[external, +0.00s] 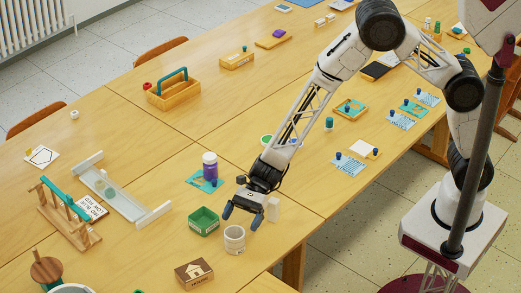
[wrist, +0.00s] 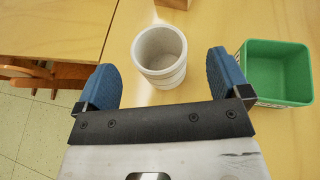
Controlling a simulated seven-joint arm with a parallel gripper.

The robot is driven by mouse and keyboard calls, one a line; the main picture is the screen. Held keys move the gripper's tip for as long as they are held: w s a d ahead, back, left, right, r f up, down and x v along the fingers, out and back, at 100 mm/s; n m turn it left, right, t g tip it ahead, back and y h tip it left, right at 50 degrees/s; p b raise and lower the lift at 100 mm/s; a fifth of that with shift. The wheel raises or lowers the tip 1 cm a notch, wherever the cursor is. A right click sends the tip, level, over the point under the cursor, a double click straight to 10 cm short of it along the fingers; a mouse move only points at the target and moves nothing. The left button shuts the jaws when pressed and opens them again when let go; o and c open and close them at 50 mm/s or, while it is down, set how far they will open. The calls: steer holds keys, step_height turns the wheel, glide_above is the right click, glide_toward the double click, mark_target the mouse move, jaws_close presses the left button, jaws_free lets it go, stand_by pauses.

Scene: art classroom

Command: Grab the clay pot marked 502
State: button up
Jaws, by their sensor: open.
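A pale grey, ribbed, open-topped round pot (external: 234,240) stands upright on the table just below my gripper in the external view. No number can be read on it, so I cannot tell if it is marked 502. In the wrist view the pot (wrist: 160,72) appears between and slightly beyond the blue fingertips, its hollow inside showing. My gripper (external: 242,215) is open and empty, with one finger on each side of the pot's line. The wrist view also shows both fingers (wrist: 163,88) wide apart, not touching the pot.
A green open box (external: 204,222) stands left of the pot; in the wrist view it (wrist: 277,72) is close to the right finger. A brown box with a house picture (external: 194,273) sits nearer the front. The table edge lies to the right.

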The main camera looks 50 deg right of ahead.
mark_target(234, 230)
steer(key=shift+x, duration=2.6)
steer(key=shift+s+d+f, duration=0.1)
steer(key=shift+s+f, duration=0.05)
steer(key=shift+c, duration=0.3)
steer(key=c, duration=1)
steer(key=shift+r, duration=1.8)
steer(key=s+d+r, duration=0.1)
steer(key=s+d, duration=0.8)
steer(key=d, duration=0.4)
steer(key=shift+r, duration=0.2)
